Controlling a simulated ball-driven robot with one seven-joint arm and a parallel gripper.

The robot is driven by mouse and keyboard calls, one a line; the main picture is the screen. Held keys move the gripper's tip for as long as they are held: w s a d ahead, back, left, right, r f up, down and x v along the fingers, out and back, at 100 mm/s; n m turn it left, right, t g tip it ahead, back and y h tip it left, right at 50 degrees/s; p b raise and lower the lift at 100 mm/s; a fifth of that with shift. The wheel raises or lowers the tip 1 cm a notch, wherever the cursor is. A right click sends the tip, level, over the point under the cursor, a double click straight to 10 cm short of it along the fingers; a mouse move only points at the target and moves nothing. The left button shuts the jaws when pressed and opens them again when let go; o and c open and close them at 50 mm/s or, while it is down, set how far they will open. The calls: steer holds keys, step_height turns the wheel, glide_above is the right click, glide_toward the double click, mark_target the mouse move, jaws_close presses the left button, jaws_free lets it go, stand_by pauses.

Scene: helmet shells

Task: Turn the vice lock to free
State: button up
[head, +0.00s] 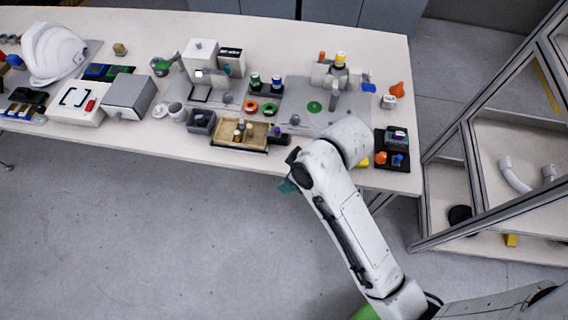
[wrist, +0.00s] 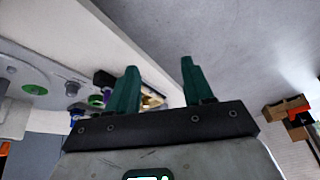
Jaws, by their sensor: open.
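My gripper (wrist: 158,85) shows two teal fingers standing apart with nothing between them. In the head view its teal fingertips (head: 288,186) are just off the table's front edge, beside my arm, over the floor. I cannot single out the vice lock for certain. A grey fixture (head: 338,76) with a yellow cap and an orange knob stands at the back right of the table, well away from my gripper. A small grey and green clamp-like device (head: 165,66) stands further left. The position of any lock is too small to read.
The white table (head: 372,44) is crowded along its length. A wooden tray (head: 226,132) lies at the front edge near my gripper. A dark block with coloured knobs (head: 392,150) is at the right end. A white helmet (head: 54,52) is far left. A framed rack (head: 480,150) stands right.

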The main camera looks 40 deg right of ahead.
steer(key=shift+w+a+r+n+t, duration=0.15)
steer(key=shift+w+r+n, duration=0.2)
steer(key=shift+w, duration=0.35)
steer(key=shift+w+a+r+n+t, duration=0.15)
steer(key=shift+w+r, duration=0.25)
steer(key=shift+w, duration=0.25)
steer(key=s+d+f+m+g+h, duration=0.1)
steer(key=s+d+f+m, duration=0.1)
steer(key=s, duration=0.6)
steer(key=s+d+f+m+g+h, duration=0.1)
steer(key=s+d+f+m+g, duration=0.1)
steer(key=s, duration=0.6)
step_height(320, 180, down, 2)
steer(key=d+m, duration=0.1)
steer(key=d, duration=0.1)
steer(key=shift+s+d+f+m+g+h+b, duration=0.15)
steer(key=shift+d+m+g+h+b, duration=0.15)
steer(key=shift+d, duration=0.1)
